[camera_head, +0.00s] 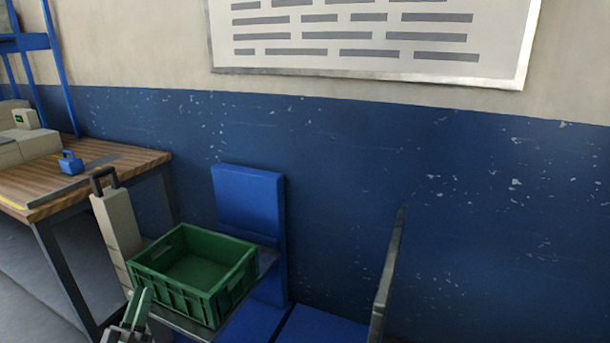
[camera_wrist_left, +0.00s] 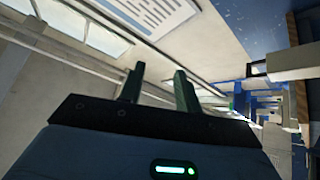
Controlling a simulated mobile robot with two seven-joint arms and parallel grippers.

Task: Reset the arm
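My left gripper (camera_head: 138,302) shows at the bottom left of the head view, with green fingers pointing up, in front of the near left side of a green crate. In the left wrist view the two fingers of this gripper (camera_wrist_left: 159,78) stand apart with nothing between them, so it is open and empty. My right gripper is in neither view.
The open green crate (camera_head: 176,282) looks empty and sits on a grey support. A blue seat-like panel (camera_head: 249,203) stands behind it. A wooden bench (camera_head: 120,171) with a small blue object (camera_head: 70,163) is at left. A thin grey upright panel (camera_head: 386,280) stands right.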

